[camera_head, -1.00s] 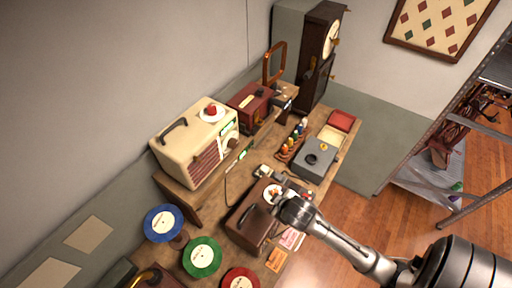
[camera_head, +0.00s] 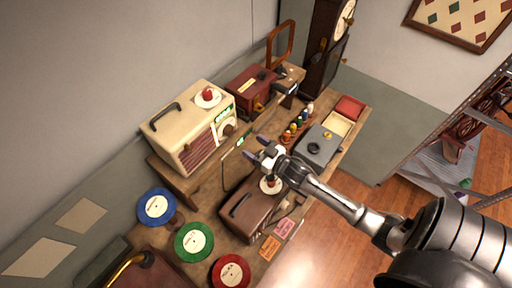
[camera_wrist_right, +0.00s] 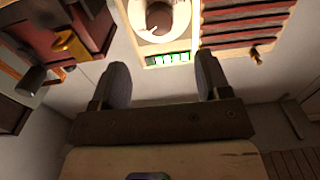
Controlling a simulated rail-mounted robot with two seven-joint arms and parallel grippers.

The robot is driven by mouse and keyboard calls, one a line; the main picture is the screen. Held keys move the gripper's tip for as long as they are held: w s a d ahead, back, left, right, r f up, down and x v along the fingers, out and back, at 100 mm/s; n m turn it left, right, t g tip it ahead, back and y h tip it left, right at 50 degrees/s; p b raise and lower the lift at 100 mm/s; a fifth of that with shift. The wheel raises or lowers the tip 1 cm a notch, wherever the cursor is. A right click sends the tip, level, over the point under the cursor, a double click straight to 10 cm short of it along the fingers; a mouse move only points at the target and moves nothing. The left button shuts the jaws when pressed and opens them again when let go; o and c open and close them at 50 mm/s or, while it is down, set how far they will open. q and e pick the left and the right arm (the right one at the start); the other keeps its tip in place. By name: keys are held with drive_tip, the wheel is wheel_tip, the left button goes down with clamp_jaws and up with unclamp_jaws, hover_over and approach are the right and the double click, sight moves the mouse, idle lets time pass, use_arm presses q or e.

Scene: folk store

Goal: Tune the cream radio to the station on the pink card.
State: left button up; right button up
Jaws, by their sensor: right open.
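The cream radio (camera_head: 187,128) stands on a raised shelf at the back left of the bench, with a red-and-white piece on top. Its front has a round dial and a lit green display (camera_head: 223,113). The pink card (camera_head: 285,227) lies near the bench's front edge; its writing is too small to read. My right gripper (camera_head: 262,152) is open and empty, in front of the radio and apart from it. In the right wrist view, the dark knob (camera_wrist_right: 158,17) on its white dial and the green display lie beyond my open fingers (camera_wrist_right: 162,80). My left gripper is not in view.
A brown case (camera_head: 242,207) sits below my right wrist. An orange card (camera_head: 270,246) lies beside the pink one. A red radio (camera_head: 250,87), a grey box (camera_head: 316,146) and small coloured bottles (camera_head: 295,128) stand further right. Blue, green and red discs stand front left.

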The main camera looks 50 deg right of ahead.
sight(232, 132)
drive_tip(key=shift+w+a+b, duration=0.1)
drive_tip(key=shift+w+b, duration=0.85)
drive_tip(key=shift+w, duration=1.4)
drive_tip(key=shift+w+a+b, duration=0.15)
drive_tip(key=shift+w+b, duration=0.85)
drive_tip(key=shift+w, duration=1.3)
drive_tip(key=shift+w, duration=0.15)
drive_tip(key=c, duration=0.7)
